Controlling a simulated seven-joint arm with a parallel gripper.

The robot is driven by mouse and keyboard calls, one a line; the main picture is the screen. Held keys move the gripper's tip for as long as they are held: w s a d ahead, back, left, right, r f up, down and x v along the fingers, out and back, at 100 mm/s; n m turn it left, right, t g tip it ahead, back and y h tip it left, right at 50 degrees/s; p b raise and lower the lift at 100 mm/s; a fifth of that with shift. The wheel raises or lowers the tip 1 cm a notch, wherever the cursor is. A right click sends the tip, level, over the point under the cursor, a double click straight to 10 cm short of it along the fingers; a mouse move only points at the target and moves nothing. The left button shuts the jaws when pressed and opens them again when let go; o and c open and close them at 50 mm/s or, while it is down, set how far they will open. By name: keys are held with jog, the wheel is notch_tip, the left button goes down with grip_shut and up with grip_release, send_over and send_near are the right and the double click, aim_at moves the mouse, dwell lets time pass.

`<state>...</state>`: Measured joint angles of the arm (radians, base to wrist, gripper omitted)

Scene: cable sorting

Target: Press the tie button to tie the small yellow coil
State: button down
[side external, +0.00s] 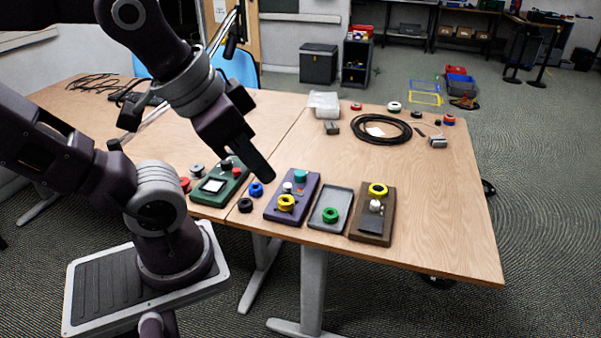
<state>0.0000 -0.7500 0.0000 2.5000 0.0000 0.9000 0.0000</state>
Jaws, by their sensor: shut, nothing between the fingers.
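A yellow coil (286,202) sits on the front end of a purple device (275,213), which also bears a teal round part (300,176) at its back and a small white part (287,187). A second yellow coil (377,189) sits at the back of a brown device (385,213) with a white knob (376,206) and a dark square pad (371,225). I cannot tell which part is the tie button. My gripper (268,177) is shut and empty, pointing down above the table, just left of and behind the purple device.
A grey tray (341,195) holding a green coil (330,215) lies between the two devices. A green device (221,195) with a white screen stands left. Blue (256,189) and black (245,205) coils lie nearby.

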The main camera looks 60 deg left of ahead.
dwell(0.9)
jog(key=w+r+n+g+h, duration=0.15)
jog(key=w+n+h, duration=0.4)
jog(key=w, duration=0.75)
jog(key=w+a+f+n+t, duration=0.2)
jog(key=w+a+f+n, duration=0.3)
jog(key=w+a+n, duration=0.5)
jog(key=w+a+f+n+t+y, duration=0.1)
jog(key=w+a+f+n, duration=0.2)
jog(key=a, duration=0.5)
jog(key=w+a+f+n+t, duration=0.1)
jog(key=w+a+f, duration=0.2)
jog(key=a+f, duration=0.3)
jog(key=s+a+f+n+y, duration=0.1)
jog(key=a+f+n, duration=0.1)
jog(key=a+f, duration=0.3)
jog(key=s+a+f+n+y, duration=0.2)
jog(key=a+f, duration=0.4)
jog(key=a, duration=0.5)
jog(key=shift+a+n+t, duration=0.3)
jog(key=shift+n+t, duration=0.15)
jog(key=shift+n, duration=0.4)
jog(key=shift+f, duration=0.15)
